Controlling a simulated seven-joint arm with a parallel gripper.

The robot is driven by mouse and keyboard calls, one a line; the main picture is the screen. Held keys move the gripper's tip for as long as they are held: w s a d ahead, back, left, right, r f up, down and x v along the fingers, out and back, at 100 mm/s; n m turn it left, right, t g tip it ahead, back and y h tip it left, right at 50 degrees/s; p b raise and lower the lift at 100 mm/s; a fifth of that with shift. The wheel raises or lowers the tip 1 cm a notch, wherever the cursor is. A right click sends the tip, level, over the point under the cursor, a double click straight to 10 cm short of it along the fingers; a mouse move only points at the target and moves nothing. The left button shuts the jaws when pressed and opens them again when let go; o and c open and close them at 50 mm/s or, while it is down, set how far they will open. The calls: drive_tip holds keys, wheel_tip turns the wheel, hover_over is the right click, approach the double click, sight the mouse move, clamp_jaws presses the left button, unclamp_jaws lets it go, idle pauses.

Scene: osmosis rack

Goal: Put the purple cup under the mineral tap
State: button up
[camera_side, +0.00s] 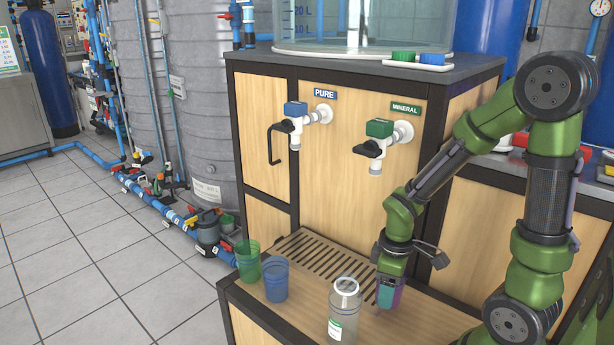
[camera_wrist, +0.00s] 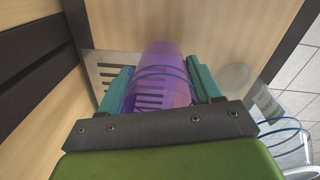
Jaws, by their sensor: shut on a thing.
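The purple cup (camera_wrist: 160,75) is see-through and sits between the two teal fingers of my gripper (camera_wrist: 162,88) in the wrist view. The fingers are shut on it from both sides. In the side view my gripper (camera_side: 389,294) points down at the right part of the wooden shelf, and the cup is mostly hidden by it. The mineral tap (camera_side: 376,145), with a green top and a white spout, is on the panel under the MINERAL label, above and slightly left of my gripper. I cannot tell whether the cup touches the shelf.
A blue cup (camera_side: 275,280) and a green cup (camera_side: 247,262) stand at the shelf's left. A slotted drain grate (camera_side: 325,255) lies below the taps. The pure tap (camera_side: 295,118) has a black handle.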

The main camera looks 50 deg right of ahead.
wheel_tip(320, 180, up, 6)
drive_tip(key=shift+w+r, duration=0.1)
drive_tip(key=w+a+f, duration=0.1)
drive_tip(key=w, duration=0.1)
drive_tip(key=w+a+f, duration=0.1)
drive_tip(key=w, duration=0.1)
drive_tip(key=w+a+f, duration=0.1)
drive_tip(key=w+a, duration=0.1)
drive_tip(key=w, duration=0.1)
drive_tip(key=shift+w+f, duration=0.1)
drive_tip(key=shift+f, duration=0.2)
drive_tip(key=f, duration=0.4)
drive_tip(key=shift+w+a+f, duration=0.15)
drive_tip(key=shift+w+a, duration=0.05)
drive_tip(key=shift+w, duration=0.05)
drive_tip(key=shift+f, duration=0.4)
drive_tip(key=shift+f, duration=0.15)
drive_tip(key=o, duration=0.8)
